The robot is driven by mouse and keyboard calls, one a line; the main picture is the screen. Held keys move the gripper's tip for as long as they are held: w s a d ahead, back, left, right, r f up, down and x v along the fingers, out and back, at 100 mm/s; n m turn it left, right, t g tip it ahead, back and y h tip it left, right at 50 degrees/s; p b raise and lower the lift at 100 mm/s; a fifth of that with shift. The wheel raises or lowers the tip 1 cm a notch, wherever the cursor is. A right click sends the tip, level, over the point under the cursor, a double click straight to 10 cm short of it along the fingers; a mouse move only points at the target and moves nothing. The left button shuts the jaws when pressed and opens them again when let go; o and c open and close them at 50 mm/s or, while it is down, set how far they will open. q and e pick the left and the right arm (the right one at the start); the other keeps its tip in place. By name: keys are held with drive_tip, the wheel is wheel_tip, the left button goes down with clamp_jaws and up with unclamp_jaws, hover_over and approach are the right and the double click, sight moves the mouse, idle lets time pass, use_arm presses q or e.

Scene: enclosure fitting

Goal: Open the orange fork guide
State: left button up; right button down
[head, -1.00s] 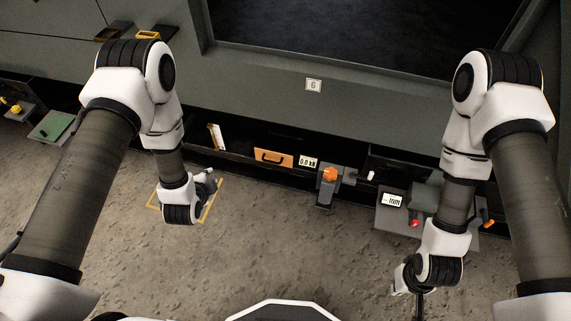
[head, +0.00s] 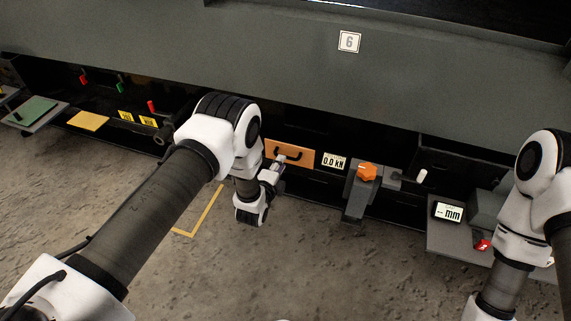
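The orange fork guide (head: 303,158) is an orange panel with a black handle (head: 290,156), set in the dark recess under the grey enclosure. It appears closed, flush with the recess front. My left gripper (head: 279,165) is at the panel's left part, close to the handle's left end. Whether it touches the handle, and whether its fingers are open or shut, I cannot tell at this size. My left wrist and arm hide the area left of the panel. My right arm is at the right edge, and its gripper is out of view.
A display reading 0.0 kN (head: 334,162) sits right of the panel. An orange knob (head: 367,172) on a grey stand projects farther right. A mm display (head: 447,211) and a red button (head: 483,245) stand at the right. The floor (head: 330,260) in front is clear, with yellow marking (head: 207,213).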

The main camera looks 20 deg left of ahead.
use_arm(q)
drive_tip(key=b+x, duration=0.2)
drive_tip(key=x, duration=0.3)
drive_tip(key=shift+f, duration=0.2)
drive_tip(key=shift+r, duration=0.1)
clamp_jaws()
drive_tip(key=shift+a, duration=0.1)
